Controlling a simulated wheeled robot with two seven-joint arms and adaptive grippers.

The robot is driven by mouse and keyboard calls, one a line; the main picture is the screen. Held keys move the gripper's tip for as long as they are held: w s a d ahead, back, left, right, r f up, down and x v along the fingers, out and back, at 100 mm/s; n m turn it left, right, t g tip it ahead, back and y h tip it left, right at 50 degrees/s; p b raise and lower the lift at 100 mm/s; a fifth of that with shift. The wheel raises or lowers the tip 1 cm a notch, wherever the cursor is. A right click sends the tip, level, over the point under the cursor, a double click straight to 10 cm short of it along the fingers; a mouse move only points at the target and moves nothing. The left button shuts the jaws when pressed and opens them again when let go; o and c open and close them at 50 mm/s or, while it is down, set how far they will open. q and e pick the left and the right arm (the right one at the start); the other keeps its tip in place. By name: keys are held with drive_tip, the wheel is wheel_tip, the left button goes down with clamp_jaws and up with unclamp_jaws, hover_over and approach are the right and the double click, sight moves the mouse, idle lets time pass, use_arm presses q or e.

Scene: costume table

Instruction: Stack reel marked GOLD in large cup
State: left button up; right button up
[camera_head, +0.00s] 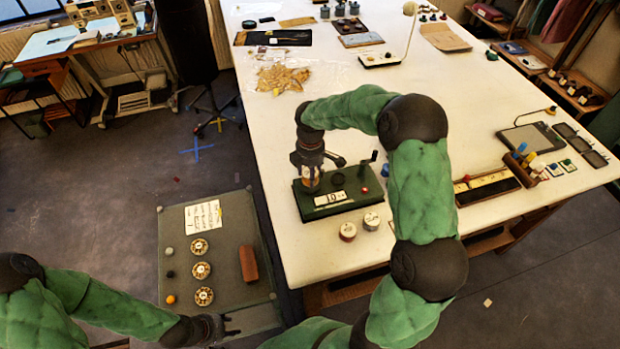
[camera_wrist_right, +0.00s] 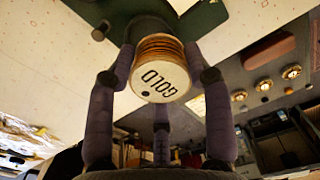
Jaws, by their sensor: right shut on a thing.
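My right gripper (camera_head: 311,178) is shut on the reel marked GOLD (camera_head: 310,185), over the left end of a green stand (camera_head: 341,203). In the right wrist view the reel (camera_wrist_right: 158,75) has a pale face lettered GOLD and tan wound sides, between the fingers of my right gripper (camera_wrist_right: 160,82). A dark green round cup-like part (camera_wrist_right: 150,30) is directly behind the reel; I cannot tell how deep the reel sits in it. My left gripper (camera_head: 229,326) is open and empty, low in the head view.
Two pale-topped reels (camera_head: 359,226) stand in front of the stand. A grey-green low table (camera_head: 228,277) at left carries several round pieces and a brown block (camera_head: 248,264). A long tray (camera_head: 486,187) lies to the right. My right arm covers part of the white table (camera_head: 290,150).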

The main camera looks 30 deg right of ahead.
drive_tip(key=shift+w+d+f, duration=0.2)
drive_tip(key=shift+w+f, duration=0.15)
drive_tip(key=shift+f, duration=0.15)
drive_tip(key=shift+w+d+f, duration=0.15)
drive_tip(key=shift+w+f, duration=0.2)
drive_tip(key=shift+f, duration=1.65)
drive_tip(key=shift+f+b, duration=0.3)
drive_tip(key=o, duration=1.2)
drive_tip(key=shift+c, duration=0.2)
